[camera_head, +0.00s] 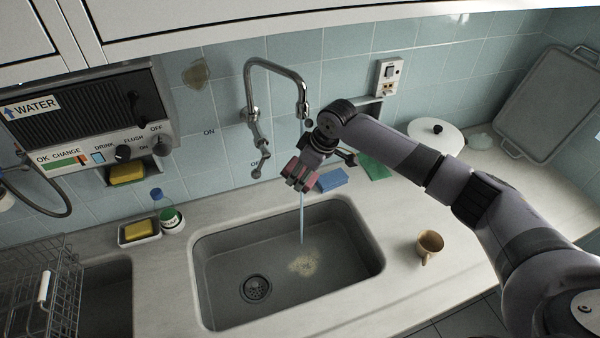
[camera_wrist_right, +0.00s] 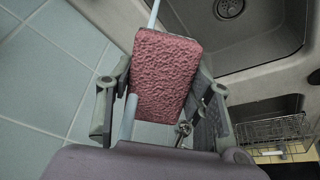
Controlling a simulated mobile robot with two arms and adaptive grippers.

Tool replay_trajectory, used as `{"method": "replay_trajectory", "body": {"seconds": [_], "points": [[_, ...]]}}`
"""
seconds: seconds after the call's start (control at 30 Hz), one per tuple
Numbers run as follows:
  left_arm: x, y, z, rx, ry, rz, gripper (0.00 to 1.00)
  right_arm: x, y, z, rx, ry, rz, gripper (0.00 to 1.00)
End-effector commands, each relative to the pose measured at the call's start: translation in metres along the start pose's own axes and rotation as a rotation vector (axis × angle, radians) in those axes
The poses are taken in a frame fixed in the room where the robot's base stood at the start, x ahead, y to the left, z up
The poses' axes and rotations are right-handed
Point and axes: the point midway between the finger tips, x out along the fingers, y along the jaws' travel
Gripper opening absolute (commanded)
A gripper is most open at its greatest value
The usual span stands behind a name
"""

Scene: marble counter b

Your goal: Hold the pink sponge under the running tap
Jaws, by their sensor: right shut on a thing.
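My right gripper (camera_head: 298,178) is shut on the pink sponge (camera_head: 292,167), just below the spout of the curved metal tap (camera_head: 277,68). In the right wrist view the sponge (camera_wrist_right: 165,75) sits between the two fingers of the gripper (camera_wrist_right: 163,105). A thin water stream (camera_head: 302,215) runs down below the sponge into the grey sink (camera_head: 225,262). In the wrist view, pale stream pieces show at the sponge's near lower edge and beyond its top edge, so water appears to meet it. My left gripper is not in view.
A brown mug (camera_head: 429,246) stands right of the sink. A blue sponge (camera_head: 332,180) and a green cloth (camera_head: 374,167) lie behind it. A bottle (camera_head: 168,215) and a yellow sponge in a dish (camera_head: 139,230) stand left. A wire rack (camera_head: 45,280) is far left.

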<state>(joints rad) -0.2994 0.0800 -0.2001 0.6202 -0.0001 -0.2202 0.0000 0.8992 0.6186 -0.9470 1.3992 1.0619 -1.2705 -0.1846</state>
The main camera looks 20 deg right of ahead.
Motion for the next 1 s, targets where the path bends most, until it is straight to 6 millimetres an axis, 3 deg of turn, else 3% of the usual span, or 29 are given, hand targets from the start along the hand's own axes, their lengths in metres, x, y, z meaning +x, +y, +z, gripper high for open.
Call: {"method": "replay_trajectory", "body": {"seconds": [0.27, 0.57, 1.0], "points": [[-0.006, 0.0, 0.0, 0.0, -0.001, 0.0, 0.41, -0.002, -0.004, 0.001, 0.0, -0.001, -0.001, 0.25], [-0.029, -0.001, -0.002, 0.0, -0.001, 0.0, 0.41, -0.008, -0.026, 0.009, -0.001, -0.001, -0.001, 0.25], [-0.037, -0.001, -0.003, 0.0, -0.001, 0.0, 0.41, -0.01, -0.058, 0.023, -0.002, -0.001, -0.001, 0.25]]}}
